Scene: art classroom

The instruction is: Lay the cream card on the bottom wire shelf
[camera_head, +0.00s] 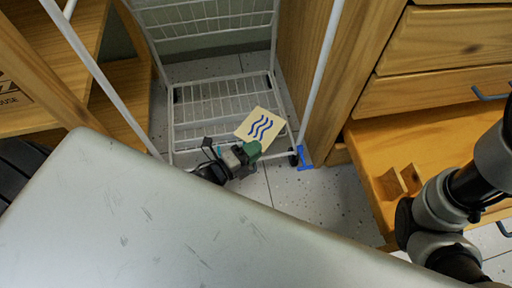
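The cream card (260,125) carries dark blue wavy lines and overlaps the front right part of the bottom wire shelf (205,115) in the picture. My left gripper (250,148) is at the card's near edge and appears shut on it; its fingertips are small and partly hidden. I cannot tell whether the card touches the shelf wires. The bottom shelf is white wire mesh, and its visible part is otherwise bare. My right arm shows at the right edge, but its gripper is out of view.
The white rack has an upper wire basket (205,18) and thin uprights. A wooden cabinet with drawers (440,55) stands right, with one low drawer (400,145) pulled out. A wooden shelf unit (125,85) stands left.

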